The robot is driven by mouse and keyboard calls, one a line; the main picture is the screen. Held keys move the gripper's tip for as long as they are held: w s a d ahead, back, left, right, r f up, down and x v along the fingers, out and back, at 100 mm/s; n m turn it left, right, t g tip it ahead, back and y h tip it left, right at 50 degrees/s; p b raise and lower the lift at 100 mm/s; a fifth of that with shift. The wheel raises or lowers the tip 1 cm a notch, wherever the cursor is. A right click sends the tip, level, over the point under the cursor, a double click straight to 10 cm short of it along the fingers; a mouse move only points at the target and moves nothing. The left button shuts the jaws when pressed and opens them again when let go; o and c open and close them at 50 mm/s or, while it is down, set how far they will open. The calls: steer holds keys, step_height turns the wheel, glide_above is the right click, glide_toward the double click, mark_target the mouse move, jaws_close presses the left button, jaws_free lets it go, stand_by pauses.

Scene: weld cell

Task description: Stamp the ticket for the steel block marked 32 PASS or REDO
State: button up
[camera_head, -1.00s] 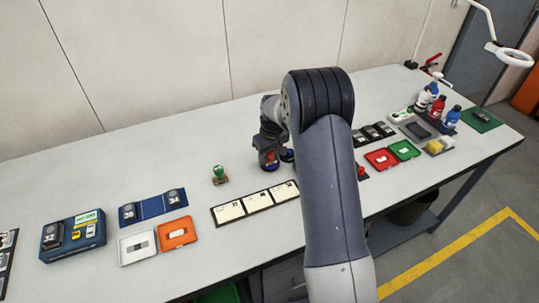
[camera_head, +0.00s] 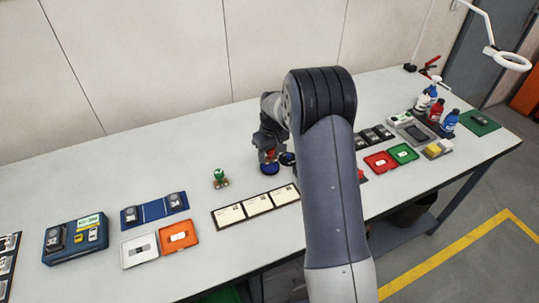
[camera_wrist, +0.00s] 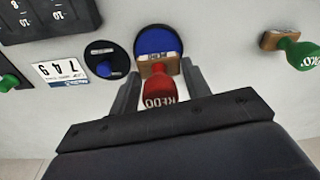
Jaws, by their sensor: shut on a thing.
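My gripper (camera_wrist: 160,90) is shut on a stamp with a red handle (camera_wrist: 160,90) marked REDO and a wooden base. In the wrist view the base is over the near part of a round blue ink pad (camera_wrist: 157,42); I cannot tell whether they touch. The head view shows my gripper (camera_head: 268,145) above the pad (camera_head: 269,168). A green-handled stamp (camera_head: 219,177) stands to the left, also in the wrist view (camera_wrist: 300,54). Three white tickets (camera_head: 256,207) lie in a dark holder in front; their numbers are too small to read surely.
Dark blocks sit on a blue mat (camera_head: 153,210) and a blue case (camera_head: 75,254), left. White (camera_head: 125,262) and orange (camera_head: 193,245) trays are nearby. Red (camera_head: 376,170) and green (camera_head: 403,161) trays and bottles (camera_head: 437,109) are right. A black round lid (camera_wrist: 91,66) lies beside the pad.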

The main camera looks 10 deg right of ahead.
steer(key=shift+r+p, duration=1.1)
steer(key=shift+r, duration=1.1)
